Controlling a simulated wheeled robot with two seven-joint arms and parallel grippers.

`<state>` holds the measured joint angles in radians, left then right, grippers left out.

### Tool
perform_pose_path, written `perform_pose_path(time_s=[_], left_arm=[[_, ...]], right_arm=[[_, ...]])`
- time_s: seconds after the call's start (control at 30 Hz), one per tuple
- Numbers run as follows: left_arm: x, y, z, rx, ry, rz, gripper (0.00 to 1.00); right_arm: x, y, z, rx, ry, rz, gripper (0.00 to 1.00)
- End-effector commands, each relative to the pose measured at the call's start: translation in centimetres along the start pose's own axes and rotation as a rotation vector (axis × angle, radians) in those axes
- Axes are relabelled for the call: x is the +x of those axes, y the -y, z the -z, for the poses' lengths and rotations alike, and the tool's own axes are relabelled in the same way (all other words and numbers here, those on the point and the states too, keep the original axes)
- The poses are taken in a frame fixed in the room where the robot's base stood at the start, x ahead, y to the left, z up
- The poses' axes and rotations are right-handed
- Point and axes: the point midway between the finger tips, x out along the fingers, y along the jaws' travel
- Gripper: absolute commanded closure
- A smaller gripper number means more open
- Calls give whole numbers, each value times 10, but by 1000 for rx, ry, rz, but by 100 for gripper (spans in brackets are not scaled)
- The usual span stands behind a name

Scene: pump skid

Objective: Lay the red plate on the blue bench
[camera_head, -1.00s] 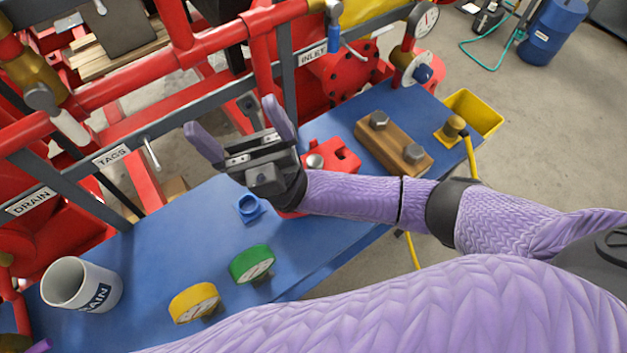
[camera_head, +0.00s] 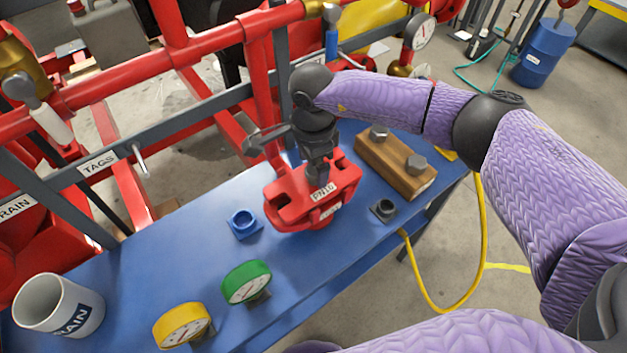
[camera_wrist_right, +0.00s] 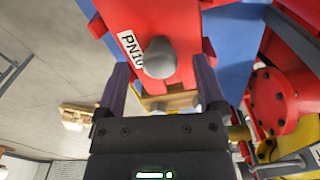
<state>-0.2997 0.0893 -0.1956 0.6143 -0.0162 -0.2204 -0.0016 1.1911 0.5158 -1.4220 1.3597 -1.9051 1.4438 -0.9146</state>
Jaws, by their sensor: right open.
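The red plate (camera_head: 285,207) is a notched red piece with a white PN16 label, at the middle of the blue bench (camera_head: 180,250). A second label shows lower on the red; I cannot tell whether that is the same piece. My right gripper (camera_head: 318,172) points down over the plate, open. In the right wrist view its fingers (camera_wrist_right: 162,78) stand on both sides of a grey knob (camera_wrist_right: 158,55) on the plate (camera_wrist_right: 180,25); I see no clear grip. The plate's underside is hidden. My left gripper is not in view.
A wooden block with bolts (camera_head: 395,168) and a small dark fitting (camera_head: 383,209) lie right of the plate. A blue fitting (camera_head: 244,223), green gauge (camera_head: 246,281), yellow gauge (camera_head: 182,325) and white mug (camera_head: 60,305) stand left. Red pipework (camera_head: 110,80) runs behind.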

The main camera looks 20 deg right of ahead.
Motion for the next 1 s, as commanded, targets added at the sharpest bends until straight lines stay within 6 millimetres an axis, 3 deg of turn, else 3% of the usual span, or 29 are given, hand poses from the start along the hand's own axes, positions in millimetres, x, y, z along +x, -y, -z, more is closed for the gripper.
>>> perform_pose_path(time_s=[0.13,0.37,0.47,0.8,1.0], left_arm=[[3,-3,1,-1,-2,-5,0],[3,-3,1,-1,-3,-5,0],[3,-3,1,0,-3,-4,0],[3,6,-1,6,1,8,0],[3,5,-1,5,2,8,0]], right_arm=[[27,-1,2,0,0,-3,11],[30,0,2,-2,1,0,11],[30,0,2,-1,1,-1,28],[30,0,2,-1,2,-1,100],[29,0,2,-1,2,-1,100]])
